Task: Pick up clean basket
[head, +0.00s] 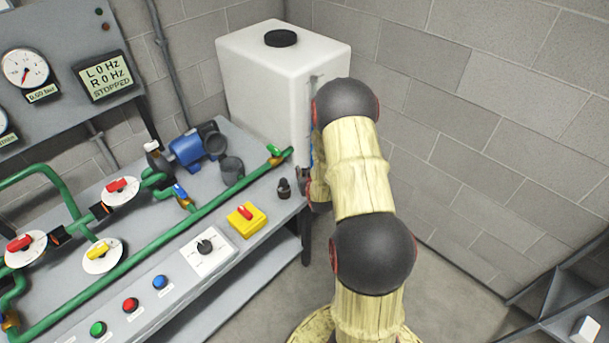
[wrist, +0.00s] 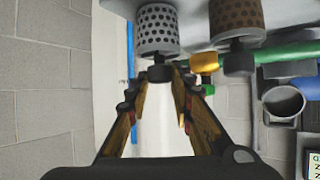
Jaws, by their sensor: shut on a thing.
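The clean basket (wrist: 157,30) is a light grey perforated cylinder with a black knob, at the top middle of the wrist view. My gripper (wrist: 162,72) is shut on its black knob, one finger on each side. A brown perforated basket (wrist: 237,20), also with a black knob, stands beside it and apart from my fingers. In the head view a small dark knobbed thing (head: 284,189), likely the brown basket, stands at the bench's right end. My arm hides most of my gripper there, and I cannot make out the clean basket.
A white tank (head: 275,85) with a black cap stands behind the bench in the wall corner. A green pipe (head: 240,187), a yellow switch (head: 246,219) and a grey cup (head: 231,169) are close by. Open floor (head: 450,285) lies to the right.

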